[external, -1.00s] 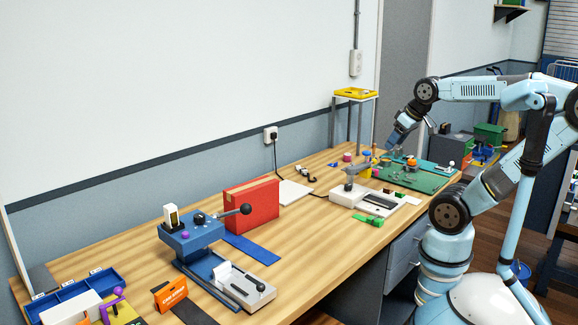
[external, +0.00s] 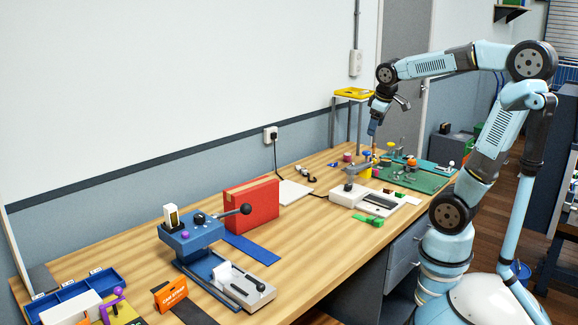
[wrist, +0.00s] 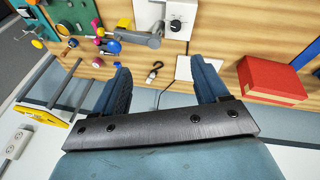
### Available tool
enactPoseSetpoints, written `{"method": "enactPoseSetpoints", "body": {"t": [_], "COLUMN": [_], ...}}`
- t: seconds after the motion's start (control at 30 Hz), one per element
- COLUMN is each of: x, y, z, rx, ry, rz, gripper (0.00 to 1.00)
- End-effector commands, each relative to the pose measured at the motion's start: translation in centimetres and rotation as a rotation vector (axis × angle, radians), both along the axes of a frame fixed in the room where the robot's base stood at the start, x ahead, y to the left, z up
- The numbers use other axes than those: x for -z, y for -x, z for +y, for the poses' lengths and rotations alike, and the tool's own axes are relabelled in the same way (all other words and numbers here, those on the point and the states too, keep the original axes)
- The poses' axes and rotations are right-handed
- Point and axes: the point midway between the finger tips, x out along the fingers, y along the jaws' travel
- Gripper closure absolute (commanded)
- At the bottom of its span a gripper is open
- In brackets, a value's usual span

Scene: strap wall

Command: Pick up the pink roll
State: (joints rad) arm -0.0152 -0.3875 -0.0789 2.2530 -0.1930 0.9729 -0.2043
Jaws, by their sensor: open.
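The pink roll (external: 347,157) sits on the wooden bench near its back edge, in front of the metal stand. It also shows in the wrist view (wrist: 97,62), small, just left of the left finger. My gripper (external: 373,130) is up in the air, to the right of the roll and above it, pointing down.
A green board (external: 425,180) with small tools lies to the right. A stand with a yellow tray (external: 355,93) rises behind the roll.

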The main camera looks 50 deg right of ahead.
Motion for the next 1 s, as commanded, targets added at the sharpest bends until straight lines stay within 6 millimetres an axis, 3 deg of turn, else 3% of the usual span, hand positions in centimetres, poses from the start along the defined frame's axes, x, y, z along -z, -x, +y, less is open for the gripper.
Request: {"method": "enactPoseSetpoints", "body": {"t": [0.57, 1.0], "x": [3.5, 9.4], "y": [-14.0, -23.6], "z": [-7.9, -14.1], "rx": [-0.198, -0.363], "ry": [0.265, 0.467], "rz": [0.293, 0.556], "gripper": [0.26, 0.26]}}
